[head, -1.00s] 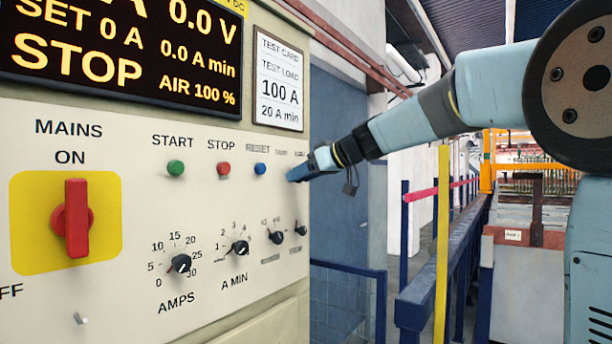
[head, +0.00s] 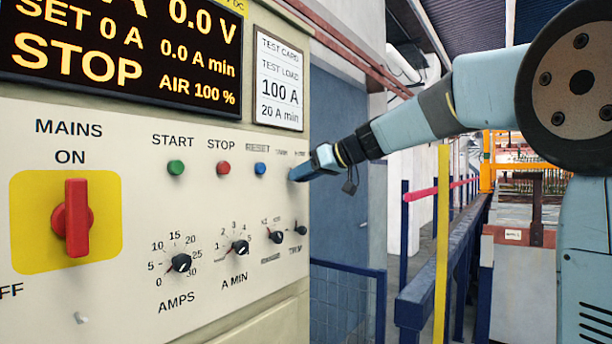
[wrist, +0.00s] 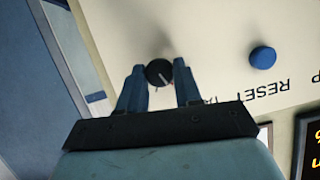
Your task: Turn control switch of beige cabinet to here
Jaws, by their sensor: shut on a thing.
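The beige cabinet (head: 150,110) fills the left of the head view, with its panel facing me. My gripper (head: 303,172) is at the panel's right edge, right of the blue RESET button (head: 260,169). In the wrist view, my gripper (wrist: 159,74) has one finger on each side of a small round black knob (wrist: 159,72) with a pale pointer mark, and is shut on it. The head view does not show this knob, which is behind the gripper. Its label is partly hidden and too small to read in full.
A green START button (head: 176,167) and red STOP button (head: 223,168) are further left. Several black knobs sit below, including AMPS (head: 181,262). A red MAINS handle (head: 76,218) is at the left. Blue rails (head: 440,265) and a yellow post (head: 442,230) stand right of the cabinet.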

